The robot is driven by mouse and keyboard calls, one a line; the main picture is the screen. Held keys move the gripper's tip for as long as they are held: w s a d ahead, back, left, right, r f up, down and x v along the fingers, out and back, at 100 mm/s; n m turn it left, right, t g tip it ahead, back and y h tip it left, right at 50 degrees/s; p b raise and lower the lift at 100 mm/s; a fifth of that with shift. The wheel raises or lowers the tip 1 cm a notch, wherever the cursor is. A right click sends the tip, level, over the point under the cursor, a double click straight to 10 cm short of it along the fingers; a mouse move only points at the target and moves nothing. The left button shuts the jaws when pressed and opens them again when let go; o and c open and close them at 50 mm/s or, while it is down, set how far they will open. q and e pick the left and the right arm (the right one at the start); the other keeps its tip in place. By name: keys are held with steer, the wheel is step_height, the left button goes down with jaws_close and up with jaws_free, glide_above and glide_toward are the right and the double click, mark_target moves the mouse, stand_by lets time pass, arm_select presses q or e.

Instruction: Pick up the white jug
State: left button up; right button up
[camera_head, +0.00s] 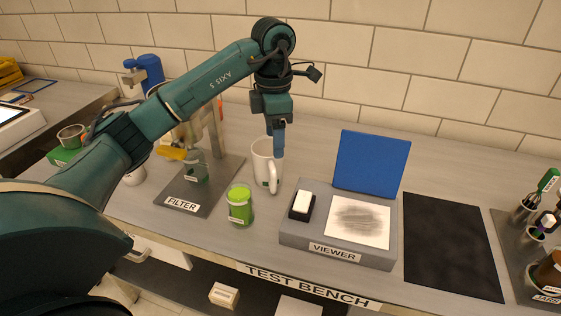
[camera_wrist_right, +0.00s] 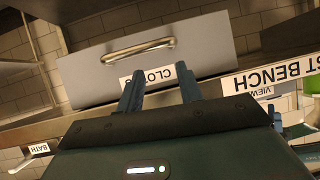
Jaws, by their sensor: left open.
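The white jug (camera_head: 262,170) stands upright on the bench in the head view, between the filter stand and the viewer. Its handle faces the front, and a small green mark shows on its side. My left gripper (camera_head: 278,155) is open and points down at the jug's right rim. One blue finger overlaps the rim; the other finger is hidden, and I cannot tell whether they touch the jug. My right gripper (camera_wrist_right: 160,74) is open and empty in the right wrist view, in front of a drawer labelled CLOTH (camera_wrist_right: 150,76); the jug is not seen there.
A green jar (camera_head: 240,205) stands just in front of the jug. The grey viewer box (camera_head: 335,253) with its raised blue lid is close on the right. The filter stand (camera_head: 190,208) is on the left. A black mat (camera_head: 450,245) lies bare further right.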

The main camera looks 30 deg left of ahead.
mark_target(275, 180)
arm_select(q)
steer(key=f, duration=0.6)
steer(key=shift+s+f, duration=0.2)
steer(key=shift+f, duration=0.2)
steer(key=shift+f+p, duration=0.4)
steer(key=shift+f, duration=2.65)
steer(key=shift+c, duration=0.2)
steer(key=shift+w, duration=0.1)
steer(key=c, duration=1)
